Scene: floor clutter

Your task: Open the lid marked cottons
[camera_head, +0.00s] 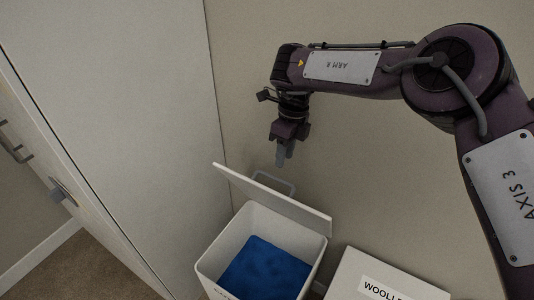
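A white bin (213,262) stands on the floor at the bottom centre with its lid (270,199) raised and tilted back. A grey handle (275,183) shows behind the lid's upper edge. Blue cloth (265,270) lies inside the bin. No cottons marking is readable; the bin's front is mostly cut off by the frame. My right gripper (284,154) hangs fingers down just above and behind the raised lid, apparently apart from it. Its fingers look close together, and I cannot tell whether they are open. Nothing shows in it. My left gripper is out of view.
A second white bin with a shut lid (350,272) labelled "WOOLL..." stands to the right, partly cut off. Walls close in behind and to the left of the bins. A door (75,200) with a metal handle is at the far left, over brown carpet.

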